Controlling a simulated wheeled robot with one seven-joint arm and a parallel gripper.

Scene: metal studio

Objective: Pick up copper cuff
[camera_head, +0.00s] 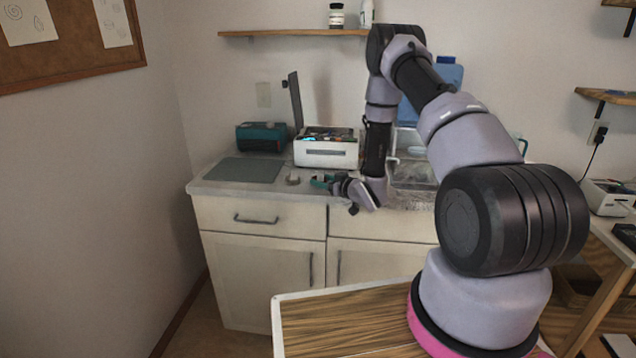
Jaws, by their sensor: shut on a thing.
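My gripper (336,186) is low over the front of the counter (225,190), reaching to the left from my wrist. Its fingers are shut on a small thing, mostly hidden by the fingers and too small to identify. A small teal-and-dark thing (319,182) shows right at the fingertips; I cannot tell whether it is held or lies behind them. A small grey-brown piece (293,179) lies on the counter left of the fingertips, apart from them. I cannot make out the copper cuff for certain.
A grey-green mat (243,170) lies left on the counter. Behind stand a teal box (262,136) and a white machine (326,152) with its dark lid raised. A sink-like basin (413,176) is right of my wrist. A wooden shelf (290,33) hangs above.

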